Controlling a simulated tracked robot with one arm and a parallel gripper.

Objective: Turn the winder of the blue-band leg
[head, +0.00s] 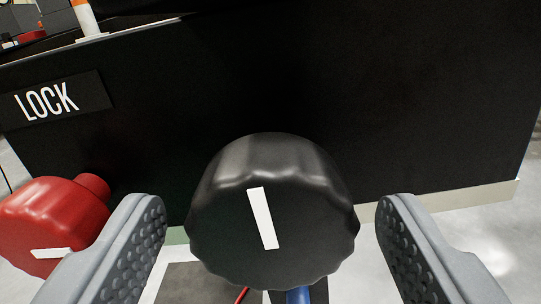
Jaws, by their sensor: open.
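A black ribbed knob (285,225) with a white pointer line faces me in the lower middle of the head view. The white line stands nearly upright, its top leaning slightly left. My gripper (272,235) is open, with one grey studded finger on each side of the knob. Gaps show between both fingers and the knob, so neither appears to touch it. Below the knob a short piece of blue (300,296) shows at the bottom edge; the knob hides the rest, and I cannot tell whether it is the leg's band.
A red knob (50,222) with a white line sits at the left, partly behind my left finger. A LOCK label (47,101) is on the dark panel (400,95) behind. An orange-and-white post (86,18) stands at the top left. Pale floor shows at the lower right.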

